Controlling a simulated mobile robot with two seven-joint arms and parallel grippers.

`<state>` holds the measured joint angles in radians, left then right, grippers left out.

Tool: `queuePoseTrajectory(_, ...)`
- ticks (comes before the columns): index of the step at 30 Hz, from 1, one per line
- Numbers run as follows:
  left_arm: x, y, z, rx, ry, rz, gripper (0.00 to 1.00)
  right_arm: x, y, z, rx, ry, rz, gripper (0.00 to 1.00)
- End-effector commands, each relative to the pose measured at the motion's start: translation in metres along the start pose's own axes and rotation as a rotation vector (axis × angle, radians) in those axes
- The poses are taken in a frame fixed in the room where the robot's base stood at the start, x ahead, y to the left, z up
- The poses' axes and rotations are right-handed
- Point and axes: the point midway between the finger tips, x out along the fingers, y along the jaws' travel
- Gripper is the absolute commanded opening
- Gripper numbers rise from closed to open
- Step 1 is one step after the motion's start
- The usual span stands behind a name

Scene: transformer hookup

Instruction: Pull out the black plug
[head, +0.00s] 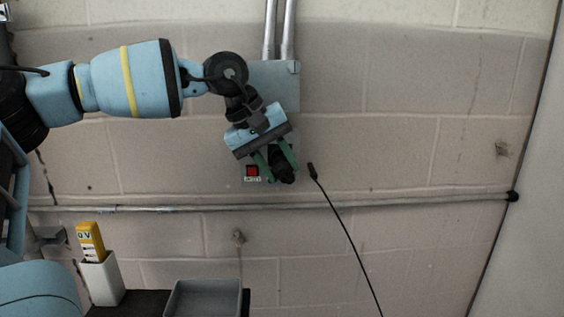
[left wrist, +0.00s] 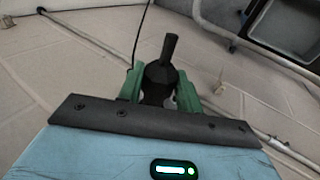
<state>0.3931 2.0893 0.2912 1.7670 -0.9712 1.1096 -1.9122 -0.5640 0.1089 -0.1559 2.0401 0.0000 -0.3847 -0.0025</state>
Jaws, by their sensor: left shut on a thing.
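The black plug (head: 284,170) is in front of the wall in the head view, just right of a red switch (head: 252,171). My left gripper (head: 276,162) reaches it from above, and its green fingers are shut on it. In the left wrist view the plug (left wrist: 161,72) sits between the green fingers (left wrist: 160,92), its narrow end pointing away. The gripper hides the place behind the plug, so I cannot tell if it is seated in a socket. My right gripper is not in view.
A thin black cable with a black end (head: 312,170) hangs close right of the plug. A horizontal pipe (head: 400,202) runs along the wall below. A yellow tester (head: 90,238) in a white holder (head: 103,282) and a grey tray (head: 205,298) stand at lower left.

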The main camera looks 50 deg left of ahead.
Motion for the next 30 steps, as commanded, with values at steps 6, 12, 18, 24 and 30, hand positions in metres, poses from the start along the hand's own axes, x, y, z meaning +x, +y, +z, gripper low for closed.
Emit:
queuePoseTrajectory(6, -0.002, 0.000, 0.015, 0.002, -0.001, 0.002, 0.06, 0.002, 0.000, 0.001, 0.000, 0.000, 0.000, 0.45)
queuePoseTrajectory(12, -0.004, 0.000, 0.028, 0.003, 0.000, 0.001, 0.06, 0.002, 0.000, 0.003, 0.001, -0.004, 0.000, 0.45)
queuePoseTrajectory(18, -0.005, 0.000, 0.041, 0.003, 0.000, 0.001, 0.06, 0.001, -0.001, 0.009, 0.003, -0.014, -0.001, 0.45)
queuePoseTrajectory(24, -0.006, 0.000, 0.048, 0.001, 0.001, 0.001, 0.06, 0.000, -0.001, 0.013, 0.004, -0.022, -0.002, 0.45)
queuePoseTrajectory(30, -0.006, 0.000, 0.048, 0.001, 0.001, 0.001, 0.06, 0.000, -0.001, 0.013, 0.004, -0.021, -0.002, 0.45)
